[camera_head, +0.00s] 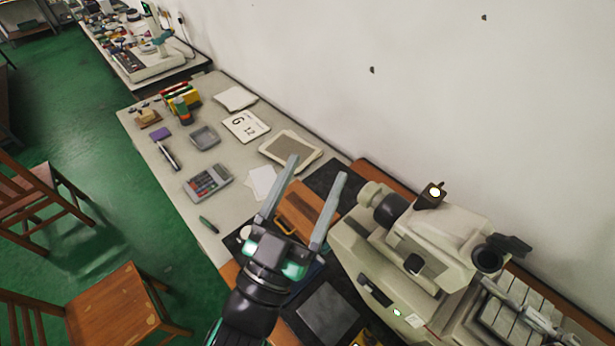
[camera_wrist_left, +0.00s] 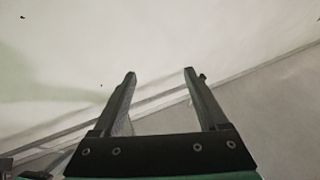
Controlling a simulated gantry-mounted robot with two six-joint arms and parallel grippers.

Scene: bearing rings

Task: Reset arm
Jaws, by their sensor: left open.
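My left gripper (camera_head: 319,165) comes in from the bottom middle of the head view. Its two long grey fingers are spread wide with nothing between them. It is above the table, in front of a brown wooden block (camera_head: 304,207) and a dark mat. In the left wrist view the open fingers (camera_wrist_left: 160,72) point toward a pale wall and a strip along its foot; no object is between them. My right gripper is not in view. No bearing ring can be made out.
A large beige machine (camera_head: 415,255) stands close to the right of my left gripper. The pale table (camera_head: 170,190) holds a calculator-like tray (camera_head: 208,182), a card (camera_head: 246,126), a framed panel (camera_head: 291,149) and a green pen (camera_head: 209,225). Wooden chairs (camera_head: 110,305) stand at the left.

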